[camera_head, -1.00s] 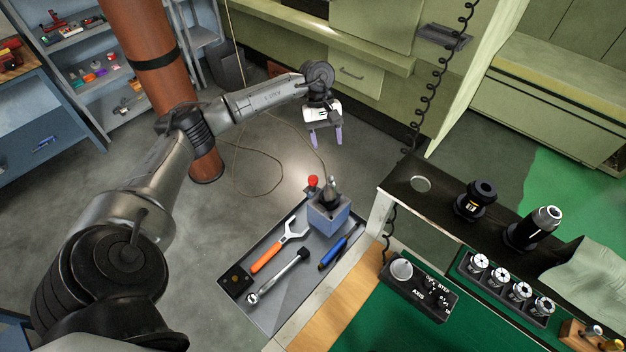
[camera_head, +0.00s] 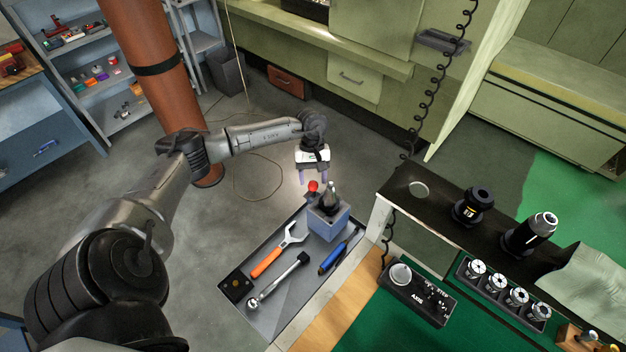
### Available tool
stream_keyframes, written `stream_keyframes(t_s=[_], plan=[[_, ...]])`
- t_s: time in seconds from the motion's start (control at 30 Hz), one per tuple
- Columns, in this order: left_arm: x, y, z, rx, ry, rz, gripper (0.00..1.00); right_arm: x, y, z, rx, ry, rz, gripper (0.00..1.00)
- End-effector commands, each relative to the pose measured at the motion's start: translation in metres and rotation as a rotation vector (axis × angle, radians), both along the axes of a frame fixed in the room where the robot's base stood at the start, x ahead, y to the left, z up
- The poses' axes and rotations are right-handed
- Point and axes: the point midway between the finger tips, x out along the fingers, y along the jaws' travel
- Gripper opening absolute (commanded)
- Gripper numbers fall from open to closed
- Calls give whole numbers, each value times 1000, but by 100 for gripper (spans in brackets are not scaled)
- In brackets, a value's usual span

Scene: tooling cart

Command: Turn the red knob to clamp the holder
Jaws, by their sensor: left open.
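The red knob (camera_head: 313,186) sits at the far-left side of the blue-grey holder block (camera_head: 328,223) at the far end of the tray. A dark, pointed tool holder (camera_head: 329,199) stands upright in the block. My left gripper (camera_head: 313,179) is open, its two purple fingers pointing down. In the picture its fingertips are on either side of the red knob's upper part; whether they touch it or hover above cannot be told. My right gripper is not in view.
On the grey tray (camera_head: 285,310) lie an orange-handled wrench (camera_head: 279,253), a ratchet-like tool (camera_head: 278,279) and a blue-handled tool (camera_head: 333,258). A dark bench with black tool holders (camera_head: 473,206) and a control box (camera_head: 417,295) stands right. The floor left of the tray is clear.

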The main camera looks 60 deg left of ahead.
Motion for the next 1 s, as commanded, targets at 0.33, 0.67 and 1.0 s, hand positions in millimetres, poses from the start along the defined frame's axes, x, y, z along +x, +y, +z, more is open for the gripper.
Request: stream_keyframes(t_s=[0.33, 0.67, 1.0], plan=[[-3, -6, -17, 0, 0, 0, 56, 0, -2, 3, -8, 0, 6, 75], [-3, -6, -17, 1, -1, 0, 48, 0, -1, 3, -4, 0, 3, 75], [-3, -6, -16, 1, -1, 0, 16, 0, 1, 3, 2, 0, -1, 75]])
